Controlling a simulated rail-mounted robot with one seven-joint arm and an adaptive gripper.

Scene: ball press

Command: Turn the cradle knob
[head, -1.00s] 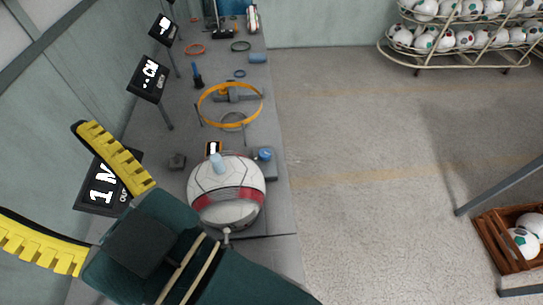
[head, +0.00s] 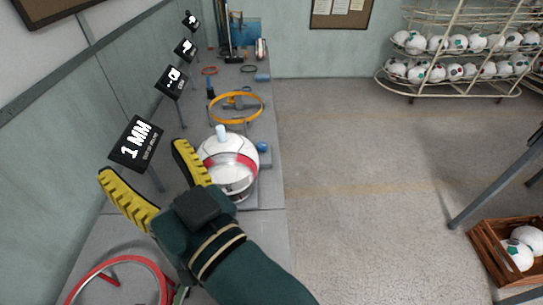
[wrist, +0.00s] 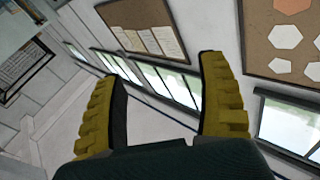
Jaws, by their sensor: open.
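A white ball with a red band (head: 228,172) sits on the grey bench beside my gripper. A pale cylindrical peg (head: 221,133) stands at the top of the ball. A small blue knob (head: 262,147) shows at the ball's right side, partly hidden; I cannot tell whether it is the cradle knob. The cradle under the ball is mostly hidden. My gripper (head: 143,160) is open and empty, with yellow ribbed fingers. It is left of the ball, the nearer finger overlapping the ball's left edge in view. In the wrist view my gripper (wrist: 160,70) faces windows and wall, with nothing between the fingers.
An orange ring (head: 237,121) is farther along the bench. A red ring (head: 118,260) is at the near left. Ball racks (head: 455,92) and a wooden crate (head: 483,254) stand right; the floor between is open.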

